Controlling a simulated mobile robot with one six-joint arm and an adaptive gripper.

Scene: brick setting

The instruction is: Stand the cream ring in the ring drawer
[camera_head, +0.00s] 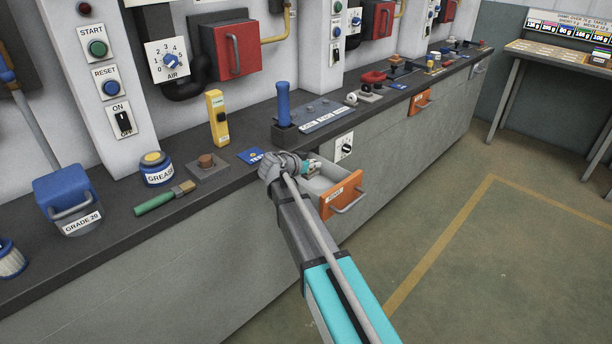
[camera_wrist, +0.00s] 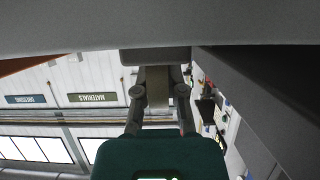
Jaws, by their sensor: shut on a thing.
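The drawer with an orange front (camera_head: 341,194) is pulled out from the bench, and a label is on its front that I cannot read. My gripper (camera_head: 312,166) is at the drawer's opening, near its back left side. In the wrist view my gripper (camera_wrist: 158,75) is shut on a pale cream piece (camera_wrist: 157,92), seen edge-on between the two fingers, which I take as the cream ring. Its round shape does not show. The fingertips are close to a grey surface that crosses the top of that view. In the head view my gripper hides the ring.
Another orange drawer front (camera_head: 420,101) is farther along. The floor right of the bench is clear.

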